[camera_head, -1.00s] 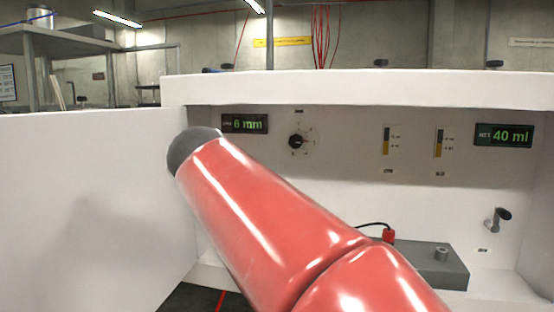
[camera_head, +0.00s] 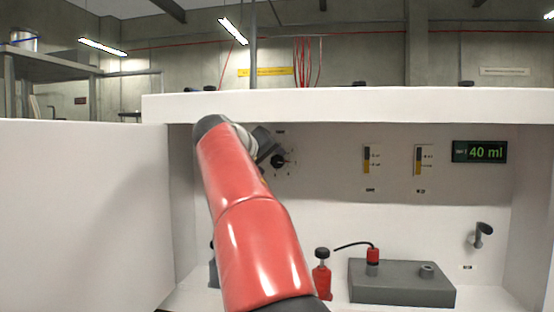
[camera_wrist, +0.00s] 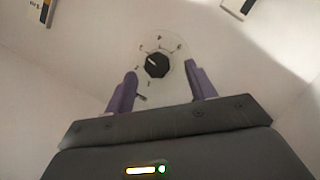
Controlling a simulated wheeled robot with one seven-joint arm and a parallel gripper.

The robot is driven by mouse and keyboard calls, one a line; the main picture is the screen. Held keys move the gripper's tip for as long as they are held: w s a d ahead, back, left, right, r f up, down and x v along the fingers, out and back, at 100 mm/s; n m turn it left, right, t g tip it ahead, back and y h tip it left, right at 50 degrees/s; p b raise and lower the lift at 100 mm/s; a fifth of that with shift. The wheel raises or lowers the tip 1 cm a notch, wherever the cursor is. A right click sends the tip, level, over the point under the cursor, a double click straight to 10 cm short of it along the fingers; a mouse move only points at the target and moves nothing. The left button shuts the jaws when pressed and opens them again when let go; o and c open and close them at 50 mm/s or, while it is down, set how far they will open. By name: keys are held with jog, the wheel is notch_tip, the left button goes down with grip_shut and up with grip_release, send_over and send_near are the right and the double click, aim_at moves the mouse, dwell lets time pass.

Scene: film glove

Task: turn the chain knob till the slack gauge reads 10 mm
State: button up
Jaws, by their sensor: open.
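The black chain knob (camera_head: 279,161) sits on the white back panel, on a round dial with marks. In the wrist view the knob (camera_wrist: 157,65) shows a pale pointer line, and its dial lies ahead of my fingertips. My gripper (camera_wrist: 161,82) is open, with one purple finger on each side of the knob in the picture; it looks short of the knob, and I cannot see contact. In the head view my gripper (camera_head: 266,146) is just left of the knob. The slack gauge is hidden behind my arm, so its reading cannot be seen.
A grey block (camera_head: 402,283) with a red plug and a red bottle (camera_head: 322,274) stand on the shelf below. White walls enclose the bay left and right.

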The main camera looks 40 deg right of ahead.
aim_at(275, 162)
jog(key=shift+r+x, duration=0.15)
jog(key=shift+x, duration=1.2)
jog(key=shift+r+x, duration=0.2)
jog(key=shift+x, duration=1.15)
jog(key=shift+d, duration=0.1)
jog(key=c, duration=1)
jog(key=shift+o, duration=0.2)
jog(key=shift+p, duration=0.3)
jog(key=shift+w+n, duration=0.1)
jog(key=shift+n, duration=0.2)
jog(key=shift+f+n+g+h, duration=0.1)
jog(key=shift+n+g+h, duration=0.2)
jog(key=shift+n+h, duration=0.65)
jog(key=shift+n+h+b, duration=0.35)
jog(key=shift+n+h, duration=0.3)
jog(key=shift+n, duration=1.1)
